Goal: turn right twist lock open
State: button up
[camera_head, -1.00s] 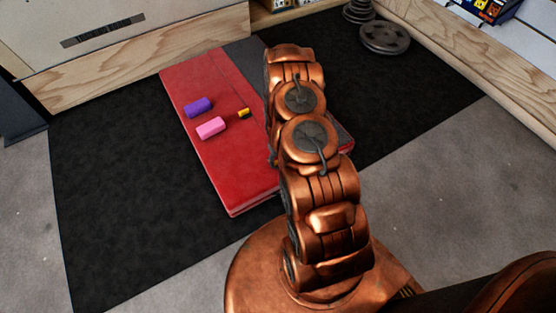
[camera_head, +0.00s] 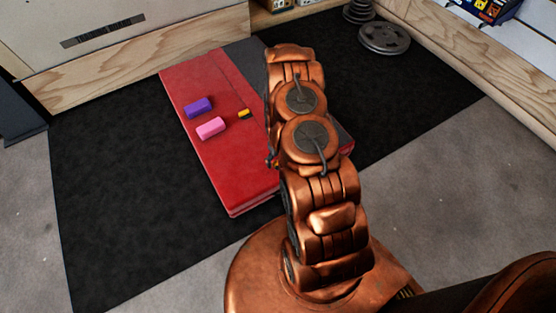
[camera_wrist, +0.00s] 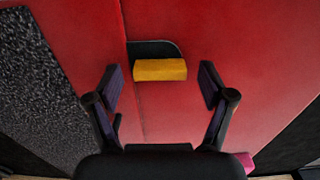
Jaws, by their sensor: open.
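In the wrist view, a yellow twist lock (camera_wrist: 160,69) with a dark base plate lies on the red pad (camera_wrist: 250,40), beside the pad's seam. My gripper (camera_wrist: 159,82) is open, with one finger on each side of the yellow lock and a gap on both sides. Whether the fingertips reach down to the lock's height is hard to tell. In the head view, my arm hides my gripper. A small yellow and black piece (camera_head: 244,114) shows on the red pad left of my arm. A tiny coloured bit peeks out at the arm's left edge.
A pink block (camera_head: 211,128) and a purple block (camera_head: 199,107) lie on the pad left of my arm. The pad rests on a black mat (camera_head: 120,210). Weight plates (camera_head: 384,38) stand at the back right. Wooden-edged units border the back.

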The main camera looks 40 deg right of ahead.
notch_tip(320, 180, up, 12)
jog(key=shift+f, duration=0.15)
dwell(0.6)
dwell(0.4)
